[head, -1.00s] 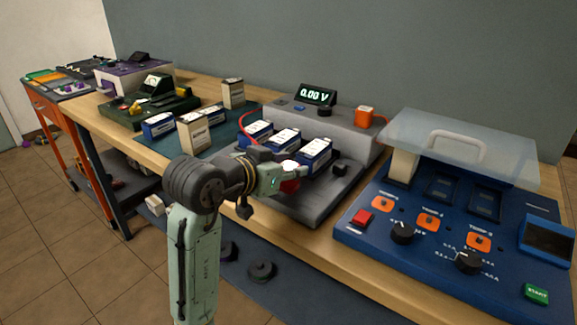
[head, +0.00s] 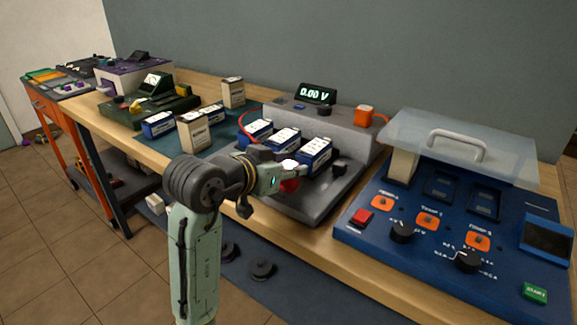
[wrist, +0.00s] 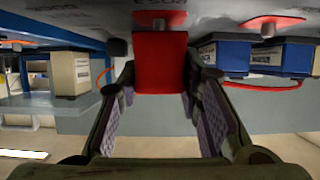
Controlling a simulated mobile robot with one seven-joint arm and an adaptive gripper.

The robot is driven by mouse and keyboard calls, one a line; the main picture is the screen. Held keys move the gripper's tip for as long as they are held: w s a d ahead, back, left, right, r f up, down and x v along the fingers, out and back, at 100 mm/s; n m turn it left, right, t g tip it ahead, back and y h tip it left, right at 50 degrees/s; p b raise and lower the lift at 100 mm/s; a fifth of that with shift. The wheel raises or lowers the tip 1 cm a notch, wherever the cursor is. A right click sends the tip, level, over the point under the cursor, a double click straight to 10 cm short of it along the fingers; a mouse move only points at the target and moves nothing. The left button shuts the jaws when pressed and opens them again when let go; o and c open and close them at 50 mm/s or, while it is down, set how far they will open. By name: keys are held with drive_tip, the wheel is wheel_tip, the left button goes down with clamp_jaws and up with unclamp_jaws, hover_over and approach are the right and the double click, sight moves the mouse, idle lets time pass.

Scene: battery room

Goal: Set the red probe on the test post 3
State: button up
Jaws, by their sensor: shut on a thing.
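The red probe (wrist: 160,62) is a red block between my gripper's (wrist: 160,92) two fingers in the wrist view. My gripper is shut on it. In the head view my gripper (head: 287,172) is over the front of the grey tester (head: 290,205), in front of the blue batteries, and a bit of red (head: 289,185) shows under it. In the wrist view the tester's surface lies along the top, with a red round fitting (wrist: 268,24) near the blue batteries and a black knob (wrist: 117,47) beside the probe.
Several blue batteries (head: 283,139) sit in the tester, beside its 0.00 V display (head: 317,94). An orange block (head: 365,115) with a red cable stands on it. A blue console (head: 450,245) with a clear lid is at the right. Cream batteries (head: 194,134) stand at the left.

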drive_tip(key=shift+f+b, duration=0.4)
drive_tip(key=shift+f, duration=0.25)
idle(0.5)
drive_tip(key=o, duration=0.9)
drive_tip(key=shift+r, duration=0.1)
drive_tip(key=shift+p+v, duration=2.35)
drive_tip(key=shift+v, duration=3.15)
